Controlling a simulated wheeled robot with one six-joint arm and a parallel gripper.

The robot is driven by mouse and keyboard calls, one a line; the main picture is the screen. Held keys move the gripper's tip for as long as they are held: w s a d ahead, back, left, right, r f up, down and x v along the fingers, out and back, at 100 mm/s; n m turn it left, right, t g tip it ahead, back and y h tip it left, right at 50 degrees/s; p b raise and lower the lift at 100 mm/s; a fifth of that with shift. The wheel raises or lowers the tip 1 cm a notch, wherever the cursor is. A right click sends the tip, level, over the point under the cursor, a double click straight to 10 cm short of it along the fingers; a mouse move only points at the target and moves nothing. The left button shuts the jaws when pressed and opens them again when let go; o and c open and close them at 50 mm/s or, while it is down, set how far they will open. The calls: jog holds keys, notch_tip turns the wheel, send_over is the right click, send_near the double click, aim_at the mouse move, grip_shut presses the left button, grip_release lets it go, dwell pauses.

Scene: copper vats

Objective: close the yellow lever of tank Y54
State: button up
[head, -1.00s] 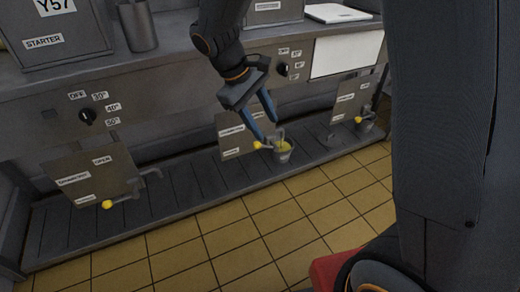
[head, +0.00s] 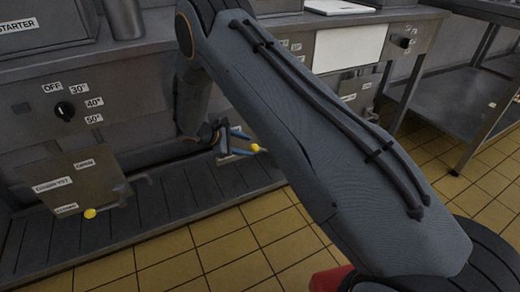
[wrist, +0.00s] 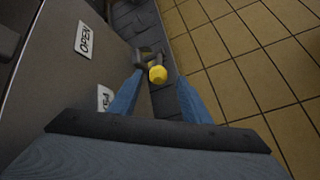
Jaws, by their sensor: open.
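A yellow lever knob (wrist: 157,74) on a dark grey tap fitting (wrist: 143,56) shows in the wrist view, beside a metal panel (wrist: 62,88). An OPEN label (wrist: 84,38) is on the panel; a second label (wrist: 104,98) is partly hidden, so I cannot read the tank's name. My gripper (wrist: 160,95) is open, its two blue fingers either side of the line to the knob, which shows between and slightly beyond the tips. In the head view my gripper (head: 243,143) is low by the same knob (head: 255,148). I cannot tell whether they touch.
Another panel (head: 75,187) with its own yellow knob (head: 90,214) is at the left. A dark slatted ledge (head: 150,210) runs along the counter's foot. Yellow tiled floor (head: 200,255) is open in front. A metal table (head: 470,95) stands at the right. My arm hides the middle.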

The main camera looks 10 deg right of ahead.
aim_at(259, 149)
jog(key=shift+w+a+f, duration=0.2)
jog(key=shift+f, duration=0.05)
jog(key=b+x, duration=0.1)
jog(key=x, duration=0.3)
jog(key=b+x, duration=0.1)
jog(key=x, duration=0.3)
jog(key=shift+d+r, duration=0.2)
jog(key=shift+d, duration=0.15)
grip_shut()
